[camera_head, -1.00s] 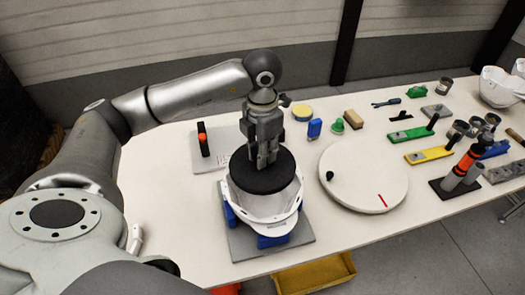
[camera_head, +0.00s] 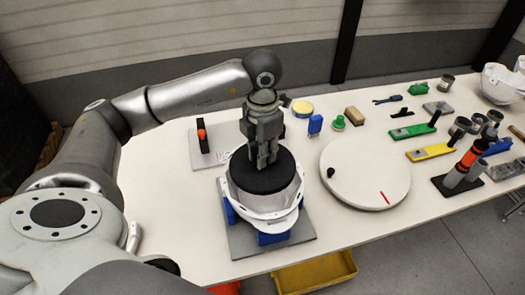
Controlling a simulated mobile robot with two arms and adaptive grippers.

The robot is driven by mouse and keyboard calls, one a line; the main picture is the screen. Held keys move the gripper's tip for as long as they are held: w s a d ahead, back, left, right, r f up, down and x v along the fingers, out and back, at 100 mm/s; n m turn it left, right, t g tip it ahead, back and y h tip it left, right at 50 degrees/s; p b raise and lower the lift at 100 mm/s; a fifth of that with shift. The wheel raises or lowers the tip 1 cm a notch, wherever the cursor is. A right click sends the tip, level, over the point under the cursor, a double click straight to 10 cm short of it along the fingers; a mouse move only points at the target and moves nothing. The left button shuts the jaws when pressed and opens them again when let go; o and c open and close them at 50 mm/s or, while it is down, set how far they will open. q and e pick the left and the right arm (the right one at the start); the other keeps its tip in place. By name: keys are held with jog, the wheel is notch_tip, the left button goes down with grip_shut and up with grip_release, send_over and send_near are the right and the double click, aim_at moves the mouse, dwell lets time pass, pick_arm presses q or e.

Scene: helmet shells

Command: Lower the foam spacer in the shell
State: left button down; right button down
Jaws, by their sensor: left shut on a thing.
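A white helmet shell (camera_head: 270,207) sits open side up on blue supports (camera_head: 273,238) on a grey plate (camera_head: 239,244). A black round foam spacer (camera_head: 249,182) is at the mouth of the shell, with its top and some of its side showing above the rim. My left gripper (camera_head: 263,165) points down at the spacer's upper face and is shut on it; the fingertips are partly hard to make out. How deep the spacer's lower part lies in the shell is hidden. My right gripper is not in view.
A white round turntable (camera_head: 364,172) stands close to the right of the shell. A grey plate with a black and orange part (camera_head: 202,135) lies behind left. Several small tools and blocks fill the table's right side. A yellow bin (camera_head: 315,273) is below the front edge.

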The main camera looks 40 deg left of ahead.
pick_arm(q)
jog(key=shift+f+b, duration=1.1)
jog(key=shift+f, duration=0.35)
jog(key=shift+f+b, duration=2.25)
jog(key=shift+f, duration=0.2)
jog(key=shift+s+d+f, duration=0.1)
jog(key=shift+s+f, duration=0.2)
jog(key=c, duration=1.7)
grip_release()
jog(key=o, duration=0.5)
jog(key=shift+w+f, duration=0.1)
jog(key=shift+w, duration=0.15)
jog(key=shift+c, duration=0.2)
notch_tip(320, 180, up, 12)
jog(key=shift+r, duration=0.1)
